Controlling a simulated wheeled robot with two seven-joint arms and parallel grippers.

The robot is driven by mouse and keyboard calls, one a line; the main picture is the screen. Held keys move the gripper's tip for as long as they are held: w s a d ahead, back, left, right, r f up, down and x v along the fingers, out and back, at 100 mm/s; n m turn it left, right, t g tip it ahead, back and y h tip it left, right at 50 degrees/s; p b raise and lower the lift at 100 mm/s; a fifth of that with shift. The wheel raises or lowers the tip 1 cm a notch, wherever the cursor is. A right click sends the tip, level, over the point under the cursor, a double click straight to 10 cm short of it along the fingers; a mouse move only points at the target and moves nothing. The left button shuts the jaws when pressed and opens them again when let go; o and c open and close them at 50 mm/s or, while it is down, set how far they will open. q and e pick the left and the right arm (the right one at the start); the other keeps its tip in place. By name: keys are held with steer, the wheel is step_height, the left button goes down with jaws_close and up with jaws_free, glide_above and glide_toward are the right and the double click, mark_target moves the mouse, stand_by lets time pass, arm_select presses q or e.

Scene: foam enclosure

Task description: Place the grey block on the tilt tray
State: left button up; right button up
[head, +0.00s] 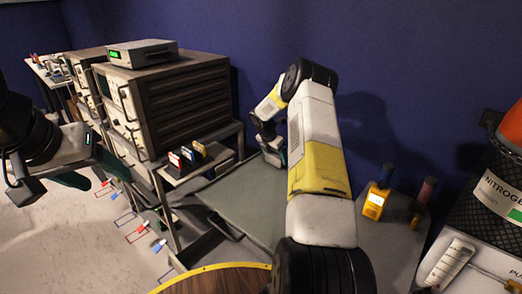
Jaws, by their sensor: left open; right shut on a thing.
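A flat grey-green panel (245,205), which looks like the tilt tray, lies below my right forearm, partly covered by it. My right gripper (275,153) is at the far end of my reaching arm, close to the panel's far end. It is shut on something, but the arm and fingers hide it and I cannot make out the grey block. I cannot tell whether the gripper touches the panel. My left gripper (92,172) is open and empty at the left, above the pale floor.
A rack of brown equipment (185,98) stands left of the panel, with a small shelf of coloured cards (188,155). A yellow device (376,200) stands on a surface at the right, beside a mesh bin (485,185). A round wooden top (215,280) is at the bottom.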

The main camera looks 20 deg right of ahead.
steer(key=shift+f, duration=0.15)
steer(key=o, duration=1.4)
steer(key=shift+c, duration=0.2)
steer(key=s+a+r+m, duration=0.2)
steer(key=s+a+r, duration=0.1)
steer(key=r, duration=0.4)
steer(key=s+a+r+m, duration=0.1)
steer(key=s+a+r, duration=0.2)
steer(key=r, duration=0.5)
steer(key=s+a+r+m, duration=0.2)
steer(key=r, duration=0.5)
steer(key=s+a+r+m+t+y, duration=0.2)
steer(key=s+a+r+m, duration=0.35)
steer(key=s+r, duration=0.45)
steer(key=s+a+m+y, duration=0.1)
steer(key=s+m, duration=0.3)
steer(key=s, duration=0.4)
steer(key=s+a+r+m+t+y, duration=0.1)
steer(key=s+a+m, duration=0.3)
steer(key=s, duration=0.4)
steer(key=s+a+m+t+y, duration=0.1)
steer(key=s+a+m+y, duration=0.1)
steer(key=s+m, duration=0.3)
steer(key=s+a, duration=0.1)
steer(key=s, duration=0.2)
steer(key=shift+a+r, duration=0.15)
steer(key=shift+a, duration=0.1)
